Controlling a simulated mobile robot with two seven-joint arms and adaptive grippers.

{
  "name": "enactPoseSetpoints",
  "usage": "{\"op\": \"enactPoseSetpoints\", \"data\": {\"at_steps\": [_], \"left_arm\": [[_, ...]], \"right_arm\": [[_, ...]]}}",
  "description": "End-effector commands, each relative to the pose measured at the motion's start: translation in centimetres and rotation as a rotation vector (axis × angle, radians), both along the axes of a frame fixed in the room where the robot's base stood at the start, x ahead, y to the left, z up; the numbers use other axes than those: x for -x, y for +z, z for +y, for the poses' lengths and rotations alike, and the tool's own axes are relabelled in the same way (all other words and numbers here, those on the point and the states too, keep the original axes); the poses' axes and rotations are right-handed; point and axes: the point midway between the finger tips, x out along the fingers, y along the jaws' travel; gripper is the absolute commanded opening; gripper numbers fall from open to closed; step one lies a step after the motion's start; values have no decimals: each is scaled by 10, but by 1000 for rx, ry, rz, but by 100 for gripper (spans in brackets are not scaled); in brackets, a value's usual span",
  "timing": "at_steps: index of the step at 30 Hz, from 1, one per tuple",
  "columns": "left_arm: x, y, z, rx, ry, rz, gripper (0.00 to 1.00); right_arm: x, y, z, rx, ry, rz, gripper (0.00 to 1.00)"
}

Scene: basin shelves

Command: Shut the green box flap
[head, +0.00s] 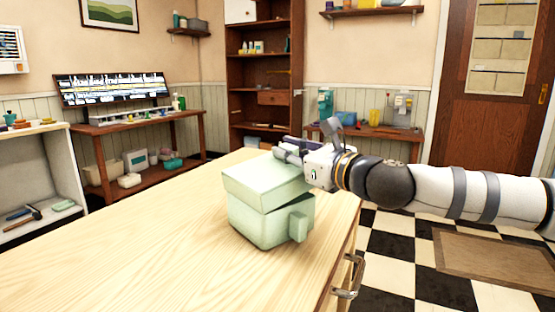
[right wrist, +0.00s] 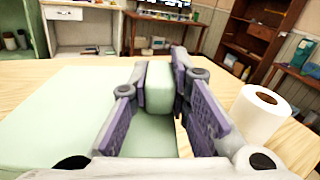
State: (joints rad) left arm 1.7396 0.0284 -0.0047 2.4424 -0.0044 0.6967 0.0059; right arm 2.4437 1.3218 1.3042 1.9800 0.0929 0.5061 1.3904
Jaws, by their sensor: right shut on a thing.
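The pale green box (head: 262,222) stands on the wooden table near its right edge. Its flap (head: 262,183) is tilted a little, with a dark wedge-shaped gap under it that widens to the right. A green block-shaped tab (head: 300,226) sticks out from the box's right side. My right gripper (head: 290,150) is at the far right of the flap. In the right wrist view its purple-padded fingers are closed on a green block-like part of the flap (right wrist: 160,88). Part of the box's far side is hidden behind the gripper. My left gripper is not in view.
The wooden table (head: 130,245) is clear to the left of the box. A white paper roll (right wrist: 262,114) stands close to the right finger in the right wrist view. A drawer handle (head: 350,278) juts from the table's right side. Shelves line the walls.

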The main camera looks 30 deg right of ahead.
Motion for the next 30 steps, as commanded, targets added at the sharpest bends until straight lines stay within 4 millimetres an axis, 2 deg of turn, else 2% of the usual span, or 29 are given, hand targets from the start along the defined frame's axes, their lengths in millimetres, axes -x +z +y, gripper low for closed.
{"op": "enactPoseSetpoints", "data": {"at_steps": [1,9,28,29,30], "left_arm": [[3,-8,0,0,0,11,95],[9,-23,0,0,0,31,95],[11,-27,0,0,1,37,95],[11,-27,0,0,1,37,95],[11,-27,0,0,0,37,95]], "right_arm": [[-1,-9,-2,-26,0,6,0],[-2,-19,-10,-141,0,20,0],[-2,-22,-12,-186,2,28,0],[-2,-22,-12,-186,2,29,20],[-2,-22,-12,-186,2,29,29]]}}
